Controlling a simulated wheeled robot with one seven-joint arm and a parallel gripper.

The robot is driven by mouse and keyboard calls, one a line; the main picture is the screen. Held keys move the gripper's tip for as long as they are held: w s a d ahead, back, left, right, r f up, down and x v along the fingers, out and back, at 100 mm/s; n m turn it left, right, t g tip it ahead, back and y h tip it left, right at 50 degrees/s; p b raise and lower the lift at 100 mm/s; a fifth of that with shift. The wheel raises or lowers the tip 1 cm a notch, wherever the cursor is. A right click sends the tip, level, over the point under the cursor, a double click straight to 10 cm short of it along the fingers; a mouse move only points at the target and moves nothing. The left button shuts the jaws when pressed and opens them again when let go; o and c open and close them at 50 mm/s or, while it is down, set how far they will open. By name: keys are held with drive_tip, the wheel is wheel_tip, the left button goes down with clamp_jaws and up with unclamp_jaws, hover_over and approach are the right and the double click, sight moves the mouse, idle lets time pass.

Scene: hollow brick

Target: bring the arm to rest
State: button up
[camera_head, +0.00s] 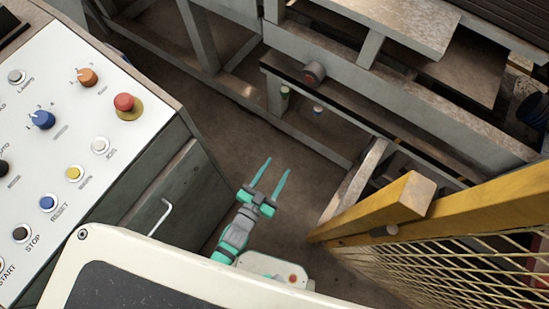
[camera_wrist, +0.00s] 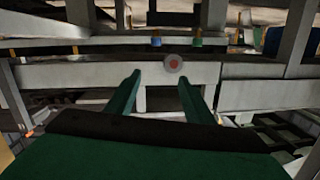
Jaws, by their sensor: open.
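My gripper (camera_head: 269,175) shows in the head view right of the control panel, above the brown floor, its two teal fingers pointing up the picture. The fingers are apart with nothing between them. In the wrist view my gripper (camera_wrist: 157,88) also shows as two dark green fingers spread apart and empty. Beyond them is a grey metal frame with a round red-centred button (camera_wrist: 174,64). The fingers appear clear of the frame in the head view.
A control panel (camera_head: 60,130) with knobs and a red mushroom button (camera_head: 124,102) stands at left. A grey machine frame (camera_head: 330,100) spans the top and right. A yellow mesh fence (camera_head: 460,215) is at lower right. Bare floor (camera_head: 215,110) lies between them.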

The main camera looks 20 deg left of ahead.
drive_tip(key=shift+s+r, duration=0.1)
drive_tip(key=shift+s, duration=0.35)
idle(0.3)
drive_tip(key=s+d+r+n+y, duration=0.2)
drive_tip(key=s+d+r, duration=0.2)
drive_tip(key=s+r, duration=0.3)
drive_tip(key=s+d+r+n+y, duration=0.1)
drive_tip(key=s+d+r+n, duration=0.1)
drive_tip(key=s+d+r, duration=0.2)
drive_tip(key=s+r, duration=0.3)
drive_tip(key=s, duration=0.2)
drive_tip(key=shift+d+r+g+y, duration=0.2)
drive_tip(key=shift+r+g+y, duration=0.2)
drive_tip(key=shift+s+f, duration=0.1)
